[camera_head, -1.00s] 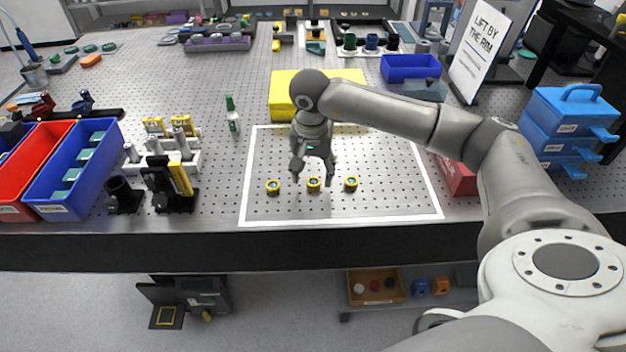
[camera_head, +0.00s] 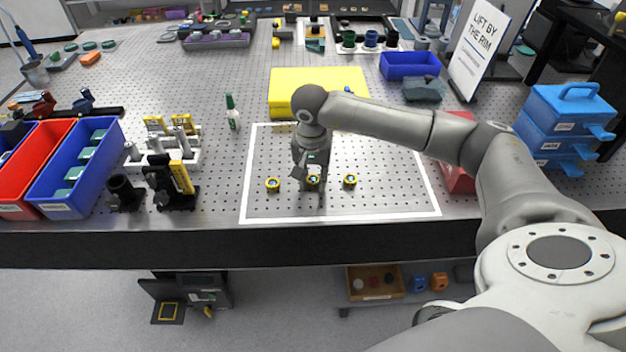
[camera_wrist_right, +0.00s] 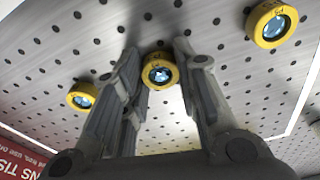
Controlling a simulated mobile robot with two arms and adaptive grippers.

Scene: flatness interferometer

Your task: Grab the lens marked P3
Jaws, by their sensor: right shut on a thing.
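Three small lenses in yellow rims sit in a row inside a white outlined rectangle on the perforated table. In the head view they are the left lens (camera_head: 273,185), the middle lens (camera_head: 313,180) and the right lens (camera_head: 349,181). My right gripper (camera_head: 311,178) is down at the middle lens. In the right wrist view that middle lens (camera_wrist_right: 159,71) is between the fingertips, and the gripper (camera_wrist_right: 158,73) is shut on its rim. Marks show on the yellow rims, but I cannot read them surely. My left gripper is not in view.
A yellow box (camera_head: 318,82) lies behind the outlined area, and a red box (camera_head: 458,172) is at its right. A small green-capped bottle (camera_head: 232,115) and black mounts (camera_head: 170,184) stand left. A sign (camera_head: 480,47) stands at the back right. The outlined area is otherwise clear.

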